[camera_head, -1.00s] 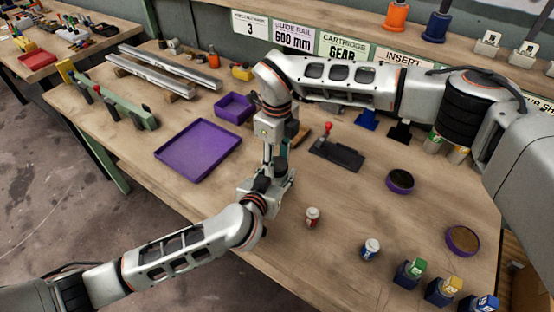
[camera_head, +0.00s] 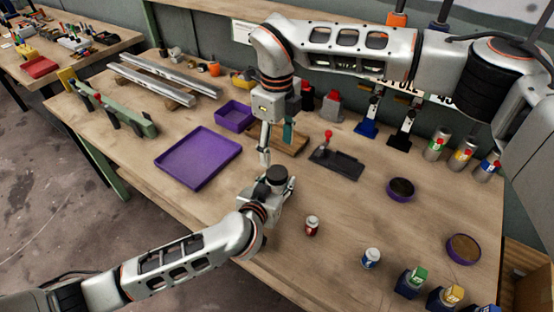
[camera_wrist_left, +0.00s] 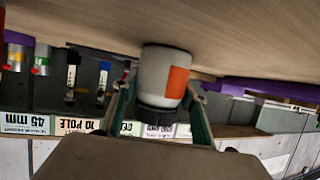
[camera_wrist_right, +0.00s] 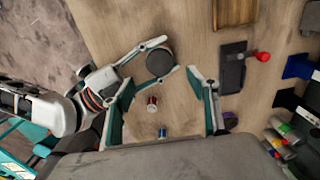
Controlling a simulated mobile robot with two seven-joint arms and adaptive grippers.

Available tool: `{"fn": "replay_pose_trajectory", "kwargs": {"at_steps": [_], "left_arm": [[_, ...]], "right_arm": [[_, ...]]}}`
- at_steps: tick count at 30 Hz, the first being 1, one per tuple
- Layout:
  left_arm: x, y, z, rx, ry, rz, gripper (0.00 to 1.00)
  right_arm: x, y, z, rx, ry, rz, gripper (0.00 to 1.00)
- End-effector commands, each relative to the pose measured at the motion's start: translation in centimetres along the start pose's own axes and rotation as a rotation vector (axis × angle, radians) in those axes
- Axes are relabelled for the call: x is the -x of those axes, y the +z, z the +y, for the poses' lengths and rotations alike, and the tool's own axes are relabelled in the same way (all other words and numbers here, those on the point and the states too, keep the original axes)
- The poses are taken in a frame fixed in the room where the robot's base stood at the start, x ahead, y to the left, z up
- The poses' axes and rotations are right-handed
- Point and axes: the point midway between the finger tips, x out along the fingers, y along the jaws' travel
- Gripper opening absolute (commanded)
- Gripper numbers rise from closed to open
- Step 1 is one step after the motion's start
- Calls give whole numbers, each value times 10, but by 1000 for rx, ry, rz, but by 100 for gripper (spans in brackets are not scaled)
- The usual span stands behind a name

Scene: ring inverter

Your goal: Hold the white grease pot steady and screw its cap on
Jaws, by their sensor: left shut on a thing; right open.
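The white grease pot (camera_wrist_left: 164,72) with an orange label stands on the bench in the left wrist view, where the scene is upside down. Its dark cap (camera_head: 277,174) sits on its top, also seen in the right wrist view (camera_wrist_right: 160,62). I cannot tell how tightly it is threaded. My left gripper (camera_head: 276,184) is shut around the pot's body, one finger on each side, hiding most of the body in the head view. My right gripper (camera_head: 275,146) is open and empty above the cap, apart from it.
A purple tray (camera_head: 199,157) and a purple bin (camera_head: 234,115) lie left and behind. A black fixture with a red knob (camera_head: 337,160) stands to the right. Small red-and-white (camera_head: 312,225) and blue-and-white (camera_head: 371,258) containers stand in front. Bare bench lies between them.

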Motion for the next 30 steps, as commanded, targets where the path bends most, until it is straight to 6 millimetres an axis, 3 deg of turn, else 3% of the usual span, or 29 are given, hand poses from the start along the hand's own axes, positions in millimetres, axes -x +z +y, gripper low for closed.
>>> {"fn": "replay_pose_trajectory", "kwargs": {"at_steps": [7, 18, 19, 21, 30], "left_arm": [[0, 1, 0, 0, 0, -1, 0], [0, 1, 0, 0, 0, -1, 0], [0, 1, 0, 0, 0, -1, 48], [0, 1, 0, 0, 0, -1, 62], [0, 0, 0, 0, 0, 0, 62]], "right_arm": [[31, 0, 0, 0, -2, -1, 59], [36, 0, 0, 0, 1, 1, 59], [36, 0, 0, 0, 1, 1, 59], [36, 0, 0, 0, 0, 0, 59], [36, 0, 0, 0, 0, 0, 59]]}}
